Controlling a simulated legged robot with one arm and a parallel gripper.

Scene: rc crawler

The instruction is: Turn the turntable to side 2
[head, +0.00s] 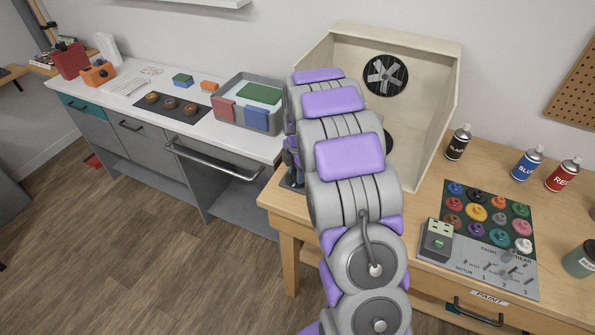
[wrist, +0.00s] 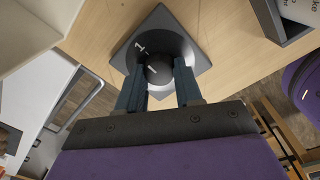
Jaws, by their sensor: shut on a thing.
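In the wrist view, a dark grey square base (wrist: 199,58) sits on the light wood surface and carries a dark round dial (wrist: 174,43) marked with a white "1". A black round knob (wrist: 159,70) with a white pointer mark stands at its middle. The pointer mark is near the "1"; I see no "2". My gripper (wrist: 159,84) has one dark finger on each side of the knob and is shut on it.
An open wooden booth (head: 440,100) with a fan (head: 386,75) stands behind my arm. To its right are spray cans (head: 458,142), a board of paint pots (head: 490,215) and a switch panel (head: 475,265). A grey bin (head: 248,103) stands on the white counter at left.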

